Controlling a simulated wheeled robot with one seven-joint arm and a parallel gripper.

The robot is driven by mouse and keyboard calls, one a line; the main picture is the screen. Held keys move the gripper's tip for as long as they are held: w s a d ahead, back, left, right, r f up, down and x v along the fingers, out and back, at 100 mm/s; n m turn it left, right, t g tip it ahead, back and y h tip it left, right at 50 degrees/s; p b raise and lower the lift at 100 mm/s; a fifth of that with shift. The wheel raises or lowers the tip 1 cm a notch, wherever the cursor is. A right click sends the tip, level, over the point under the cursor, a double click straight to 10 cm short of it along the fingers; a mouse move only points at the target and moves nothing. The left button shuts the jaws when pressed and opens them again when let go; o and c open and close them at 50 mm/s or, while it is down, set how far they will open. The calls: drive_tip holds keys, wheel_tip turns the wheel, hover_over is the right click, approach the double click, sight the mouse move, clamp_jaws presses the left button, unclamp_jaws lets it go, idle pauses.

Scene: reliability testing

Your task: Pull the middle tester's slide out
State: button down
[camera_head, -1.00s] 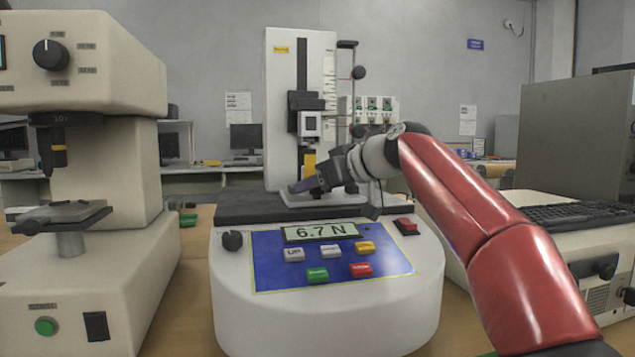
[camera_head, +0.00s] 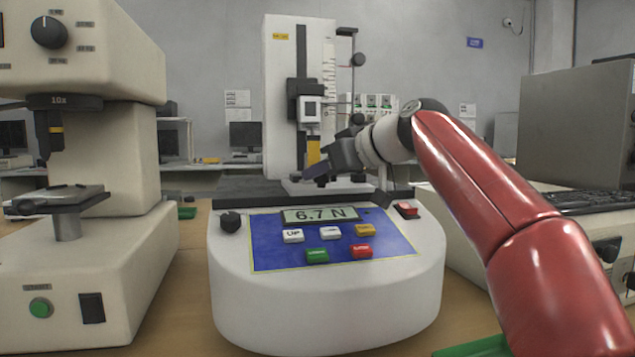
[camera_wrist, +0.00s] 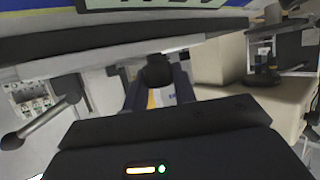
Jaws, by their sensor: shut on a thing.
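The middle tester (camera_head: 325,300) is white, with a blue key panel and a display reading 6.7 N. Its tall column (camera_head: 281,100) carries a dark rail and a yellow-tipped probe. My gripper (camera_head: 318,172) is at the plate's front, below the probe. In the wrist view, a round black knob (camera_wrist: 158,70) sits between the fingers of my gripper (camera_wrist: 158,92), which is shut on it. The fingers and wrist hide part of the plate and where the knob joins it.
A cream microscope-like tester (camera_head: 85,265) with a small stage (camera_head: 62,196) stands close on the left. A grey cabinet (camera_head: 575,130) and a keyboard (camera_head: 590,203) are on the right. Bare tabletop (camera_head: 178,300) shows between the left and middle testers.

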drive_tip(key=s+b, duration=0.1)
drive_tip(key=s, duration=0.1)
drive_tip(key=s+d, duration=0.1)
drive_tip(key=s, duration=0.1)
drive_tip(key=shift+b, duration=0.4)
drive_tip(key=shift+w, duration=0.1)
drive_tip(key=c, duration=1.1)
unclamp_jaws()
drive_tip(key=shift+d, duration=0.1)
drive_tip(key=v, duration=0.7)
drive_tip(key=shift+s+d+r, duration=0.1)
drive_tip(key=shift+s+d, duration=0.15)
drive_tip(key=shift+s, duration=0.05)
